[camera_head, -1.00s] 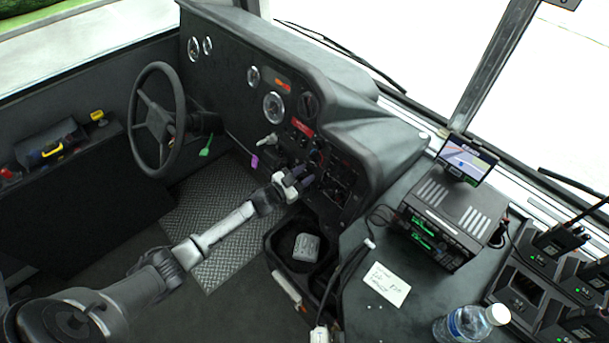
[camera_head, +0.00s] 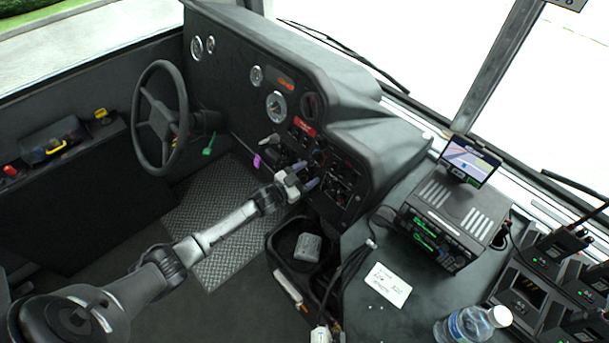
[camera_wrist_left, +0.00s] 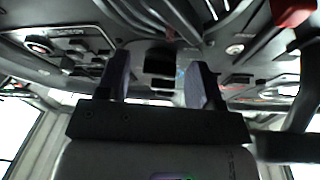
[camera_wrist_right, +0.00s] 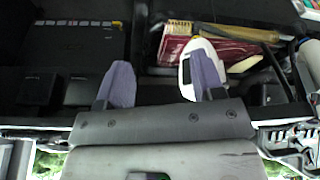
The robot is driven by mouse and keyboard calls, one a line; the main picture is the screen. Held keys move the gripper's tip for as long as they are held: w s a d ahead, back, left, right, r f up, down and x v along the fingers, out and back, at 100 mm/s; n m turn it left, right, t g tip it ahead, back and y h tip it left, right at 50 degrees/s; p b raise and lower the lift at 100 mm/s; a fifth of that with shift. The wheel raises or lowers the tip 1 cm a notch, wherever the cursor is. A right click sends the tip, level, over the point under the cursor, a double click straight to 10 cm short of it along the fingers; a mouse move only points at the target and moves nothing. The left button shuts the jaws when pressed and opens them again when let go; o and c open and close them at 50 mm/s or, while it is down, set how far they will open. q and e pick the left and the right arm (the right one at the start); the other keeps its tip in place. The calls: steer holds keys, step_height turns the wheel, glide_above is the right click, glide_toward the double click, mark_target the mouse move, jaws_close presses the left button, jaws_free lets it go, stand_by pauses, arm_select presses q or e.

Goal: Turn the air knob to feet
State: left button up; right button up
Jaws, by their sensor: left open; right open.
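The dash control panel (camera_head: 342,190) stands right of the steering wheel and carries several small knobs and switches. A round knob with red and blue marks (camera_head: 318,157) sits on it, just above my left gripper. I cannot tell which knob is the air knob, and its setting is too small to read. My left gripper (camera_head: 307,175) is open, with its fingers towards the panel and nothing visibly held. In the left wrist view its open fingers (camera_wrist_left: 158,80) point at the panel, with a round knob (camera_wrist_left: 38,44) at far left. My right gripper (camera_wrist_right: 160,82) is open, seen only in its wrist view.
The steering wheel (camera_head: 160,115) is left of my left arm. A bin (camera_head: 283,243) lies below the panel. A radio unit (camera_head: 440,230), a note (camera_head: 388,285) and a bottle (camera_head: 465,325) occupy the right-hand counter. A white object (camera_wrist_right: 187,75) appears beside my right gripper's right finger.

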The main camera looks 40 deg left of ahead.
arm_select(q)
steer(key=v, duration=1.3)
steer(key=shift+s, duration=0.45)
